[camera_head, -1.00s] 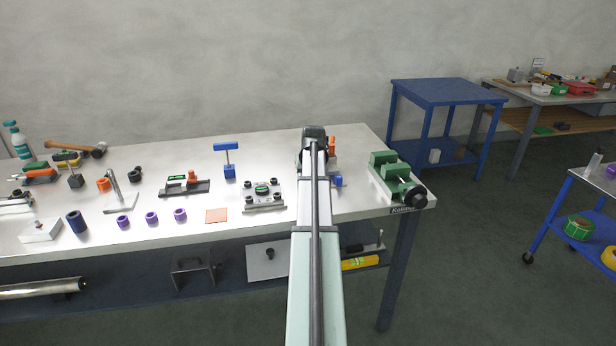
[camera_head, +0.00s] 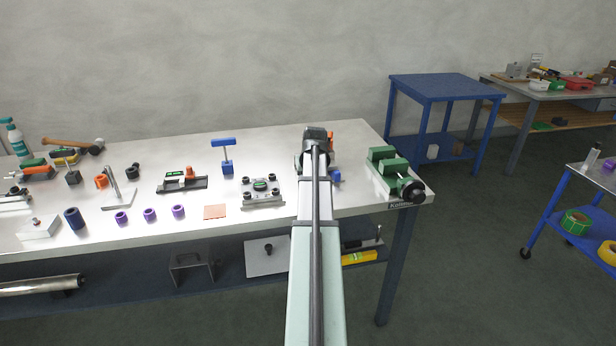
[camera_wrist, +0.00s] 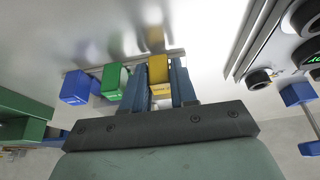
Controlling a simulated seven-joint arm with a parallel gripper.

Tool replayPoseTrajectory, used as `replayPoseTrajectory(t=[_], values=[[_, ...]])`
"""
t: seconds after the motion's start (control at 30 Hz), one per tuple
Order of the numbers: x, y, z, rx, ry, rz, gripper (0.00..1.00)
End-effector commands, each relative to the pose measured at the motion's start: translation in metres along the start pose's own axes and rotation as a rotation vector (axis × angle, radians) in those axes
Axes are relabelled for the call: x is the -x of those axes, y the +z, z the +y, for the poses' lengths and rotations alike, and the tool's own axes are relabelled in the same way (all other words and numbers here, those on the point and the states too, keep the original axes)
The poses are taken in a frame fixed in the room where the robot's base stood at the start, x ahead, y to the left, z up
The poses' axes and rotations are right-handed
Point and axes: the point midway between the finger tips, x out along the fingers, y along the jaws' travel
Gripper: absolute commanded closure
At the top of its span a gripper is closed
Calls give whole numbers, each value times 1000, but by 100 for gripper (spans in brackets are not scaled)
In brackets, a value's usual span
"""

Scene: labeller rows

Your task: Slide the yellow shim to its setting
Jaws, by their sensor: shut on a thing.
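The yellow shim (camera_wrist: 158,72) is between the two blue-grey fingers of my gripper (camera_wrist: 159,82) in the wrist view, and the gripper is shut on it. The shim sits at the right end of a row on a thin metal rail (camera_wrist: 128,62). A green block (camera_wrist: 111,82) is just left of the left finger, and a blue block (camera_wrist: 77,88) is further left. In the head view my arm hides the shim and the fingertips. A blue piece (camera_head: 335,176) shows just right of my arm there.
A green vise (camera_head: 388,165) stands at the bench's right end. A steel fixture with black knobs (camera_head: 262,192) is left of my arm, and also at upper right in the wrist view (camera_wrist: 258,78). A blue T-handled piece (camera_head: 227,168) stands behind it. An orange square (camera_head: 215,212) lies near the front edge.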

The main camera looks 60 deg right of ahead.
Motion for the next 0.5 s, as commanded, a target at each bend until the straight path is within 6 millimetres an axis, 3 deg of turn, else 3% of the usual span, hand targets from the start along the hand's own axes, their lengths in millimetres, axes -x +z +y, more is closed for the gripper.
replayPoseTrajectory(t=[0.27,0.5], values=[[0,0,0,0,0,0,51],[0,0,0,0,0,0,51]])
